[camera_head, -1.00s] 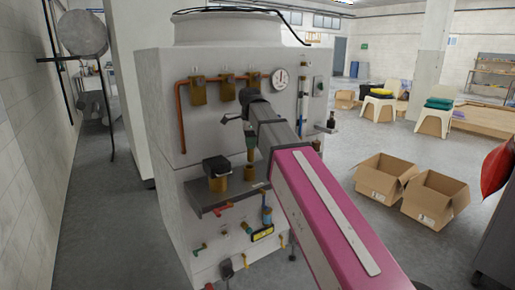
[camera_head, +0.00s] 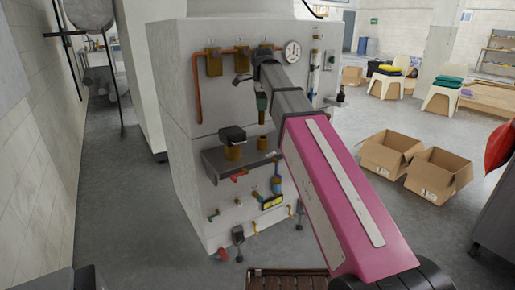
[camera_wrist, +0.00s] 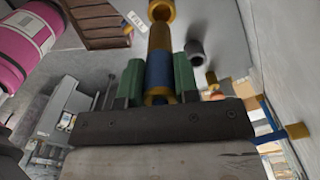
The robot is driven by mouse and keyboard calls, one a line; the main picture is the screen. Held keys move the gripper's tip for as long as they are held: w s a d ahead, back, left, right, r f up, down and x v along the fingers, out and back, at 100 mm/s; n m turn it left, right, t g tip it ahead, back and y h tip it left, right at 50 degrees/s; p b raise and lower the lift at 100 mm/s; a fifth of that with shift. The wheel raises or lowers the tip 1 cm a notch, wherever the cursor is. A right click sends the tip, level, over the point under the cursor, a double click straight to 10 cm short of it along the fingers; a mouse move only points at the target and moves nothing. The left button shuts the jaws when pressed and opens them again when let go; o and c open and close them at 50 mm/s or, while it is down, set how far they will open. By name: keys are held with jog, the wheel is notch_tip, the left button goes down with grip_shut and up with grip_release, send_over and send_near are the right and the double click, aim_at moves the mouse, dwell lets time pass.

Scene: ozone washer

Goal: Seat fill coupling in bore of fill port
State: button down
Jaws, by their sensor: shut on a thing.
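My gripper's green fingers (camera_wrist: 158,80) are shut on the fill coupling (camera_wrist: 158,72), which has a blue band and brass ends. In the wrist view its brass end points up the picture toward a brass ring (camera_wrist: 160,10) beside a "FILL" label. That ring looks like the fill port. I cannot tell whether the coupling touches it, and the bore is not clearly visible. In the head view my gripper (camera_head: 262,108) is in front of the machine panel, above the right part of a grey shelf (camera_head: 221,164). A brass part (camera_head: 262,143) stands just below it.
A black-topped brass fitting (camera_head: 232,140) stands on the shelf to the left. Copper pipes, brass valves and a gauge (camera_head: 292,51) are above. A dark hollow cylinder (camera_wrist: 195,52) is close to the coupling's right. Cardboard boxes (camera_head: 438,172) stand on the floor at right.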

jog(key=shift+w+d+f, duration=0.1)
jog(key=shift+d+f, duration=0.15)
jog(key=shift+f, duration=0.2)
notch_tip(320, 180, down, 9)
jog(key=shift+f, duration=0.1)
jog(key=c, duration=0.8)
grip_release()
jog(key=shift+f, duration=0.1)
jog(key=shift+c, duration=0.2)
notch_tip(320, 180, up, 12)
jog(key=shift+r, duration=0.2)
